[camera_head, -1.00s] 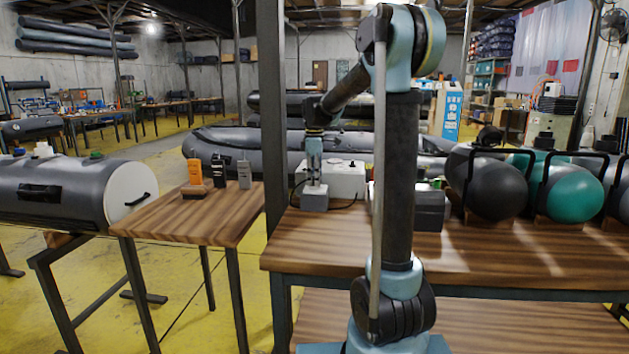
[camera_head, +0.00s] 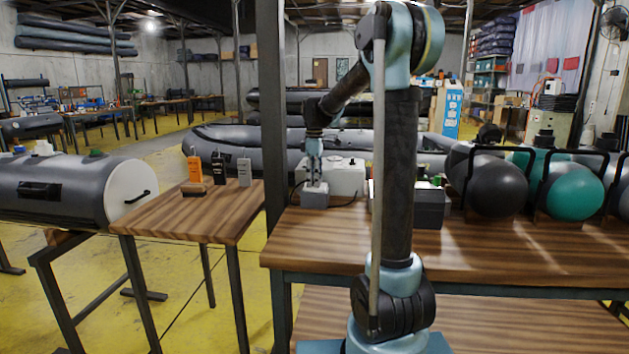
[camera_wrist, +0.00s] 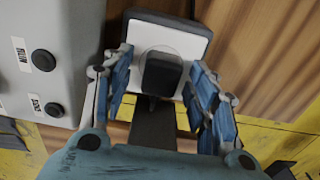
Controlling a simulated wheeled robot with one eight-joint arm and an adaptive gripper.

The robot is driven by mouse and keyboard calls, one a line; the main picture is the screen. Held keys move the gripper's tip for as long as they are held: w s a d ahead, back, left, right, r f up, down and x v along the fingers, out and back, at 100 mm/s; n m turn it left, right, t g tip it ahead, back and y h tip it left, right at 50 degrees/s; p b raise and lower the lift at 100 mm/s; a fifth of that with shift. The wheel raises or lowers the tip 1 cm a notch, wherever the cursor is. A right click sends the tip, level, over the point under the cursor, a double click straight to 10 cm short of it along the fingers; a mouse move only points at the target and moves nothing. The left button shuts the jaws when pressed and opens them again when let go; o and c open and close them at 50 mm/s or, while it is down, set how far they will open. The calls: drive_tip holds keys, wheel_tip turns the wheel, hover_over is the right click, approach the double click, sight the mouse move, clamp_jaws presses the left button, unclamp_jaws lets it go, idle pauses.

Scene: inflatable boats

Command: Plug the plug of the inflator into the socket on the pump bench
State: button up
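The black plug (camera_wrist: 161,75) sits against the white face of the socket (camera_wrist: 160,36), upright on the grey block; whether it is fully seated cannot be told. My gripper (camera_wrist: 161,66) is open, one blue finger on each side of the plug, with gaps showing on both sides. A dark strip, likely the plug's cable (camera_wrist: 152,125), runs back towards my wrist. In the head view my gripper (camera_head: 314,184) is above the socket block on the pump bench (camera_head: 330,240); the plug there is too small to make out.
A pale box with black buttons (camera_wrist: 43,60) stands close left of my gripper; a similar white box (camera_head: 345,177) stands behind the socket block. A dark cable lies beside it. Dark and green cylinders (camera_head: 575,193) stand at the right. A smaller table (camera_head: 195,215) holds handheld devices.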

wheel_tip(320, 180, up, 12)
idle(0.7)
